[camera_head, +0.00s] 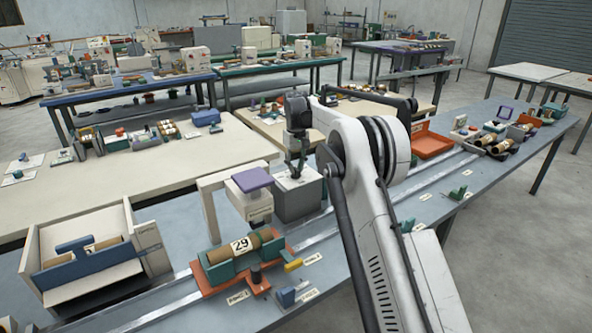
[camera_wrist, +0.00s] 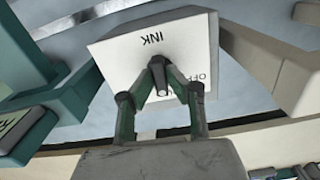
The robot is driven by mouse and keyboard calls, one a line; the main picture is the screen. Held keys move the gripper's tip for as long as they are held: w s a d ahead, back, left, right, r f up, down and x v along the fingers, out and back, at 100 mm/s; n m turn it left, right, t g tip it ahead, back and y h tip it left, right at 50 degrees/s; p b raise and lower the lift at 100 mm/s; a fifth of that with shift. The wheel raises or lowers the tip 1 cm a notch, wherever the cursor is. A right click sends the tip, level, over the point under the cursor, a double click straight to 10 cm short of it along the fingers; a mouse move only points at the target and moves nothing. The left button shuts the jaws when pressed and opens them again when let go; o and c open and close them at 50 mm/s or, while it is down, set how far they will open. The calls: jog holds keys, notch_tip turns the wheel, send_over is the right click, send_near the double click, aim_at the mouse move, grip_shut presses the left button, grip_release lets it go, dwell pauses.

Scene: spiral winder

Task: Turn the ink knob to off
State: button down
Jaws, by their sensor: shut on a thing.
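The ink box (camera_head: 298,203) is a grey block on the blue-grey bench. Its white top plate (camera_wrist: 118,65) fills the middle of the wrist view, with the word INK upside down and part of OFF showing. My gripper (camera_head: 296,172) reaches down onto this plate from above. In the wrist view my gripper (camera_wrist: 161,92) has its fingertips together over the middle of the plate, shut on the ink knob. The fingers hide most of the knob, so I cannot tell which mark it points to.
A cream stand with a purple-topped block (camera_head: 252,180) is close at the left. In front is a red-based cradle (camera_head: 215,278) holding a brown roll marked 29. A cream bin (camera_head: 95,268) stands far left. An orange tray (camera_head: 430,145) lies to the right along the rails.

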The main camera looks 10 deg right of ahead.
aim_at(296, 169)
jog(key=shift+n, duration=0.4)
jog(key=c, duration=1.7)
grip_release()
jog(key=shift+r, duration=0.1)
notch_tip(296, 169, up, 12)
jog(key=shift+f, duration=0.1)
